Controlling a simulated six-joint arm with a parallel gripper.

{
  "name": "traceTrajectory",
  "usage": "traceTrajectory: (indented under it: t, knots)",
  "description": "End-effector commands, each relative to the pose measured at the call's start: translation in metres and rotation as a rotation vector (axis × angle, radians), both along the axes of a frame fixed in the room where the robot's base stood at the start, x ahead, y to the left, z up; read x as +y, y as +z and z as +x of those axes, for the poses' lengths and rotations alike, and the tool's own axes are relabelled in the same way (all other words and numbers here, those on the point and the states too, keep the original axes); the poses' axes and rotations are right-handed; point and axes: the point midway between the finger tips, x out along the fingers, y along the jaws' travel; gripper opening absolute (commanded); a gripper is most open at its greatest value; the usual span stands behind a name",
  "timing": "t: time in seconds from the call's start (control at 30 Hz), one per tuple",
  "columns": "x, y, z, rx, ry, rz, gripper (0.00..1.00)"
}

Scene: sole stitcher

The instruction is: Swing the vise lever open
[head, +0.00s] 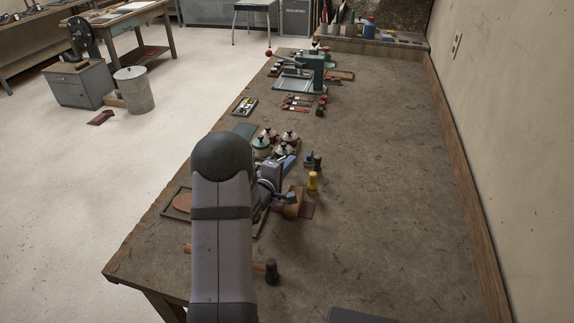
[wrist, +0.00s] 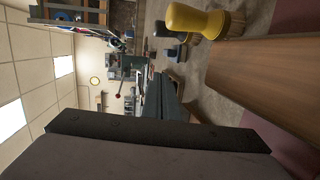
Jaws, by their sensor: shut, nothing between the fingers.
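The vise (head: 312,69) is a green metal device at the far end of the bench in the head view. Its lever (head: 268,53) ends in a red ball that sticks out to the left, past the bench edge. The red ball of the lever (wrist: 117,95) also shows small in the sideways wrist view. My gripper (head: 287,198) is shut and empty, low over the near part of the bench and well short of the vise. My own arm hides part of it in the head view.
Red-handled tools (head: 300,102) lie before the vise. A hammer (head: 271,270) lies nearer. The right side of the bench (head: 400,180) is clear.

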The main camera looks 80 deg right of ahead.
Motion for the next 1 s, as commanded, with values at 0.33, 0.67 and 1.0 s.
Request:
traceTrajectory:
  t: [0.33,0.67,1.0]
  knots:
    - [-0.004,0.000,-0.001,0.000,0.000,0.000,0.00]
    - [-0.004,0.001,-0.001,0.000,-0.001,-0.002,0.00]
    - [0.014,0.006,-0.004,0.001,0.000,0.000,0.00]
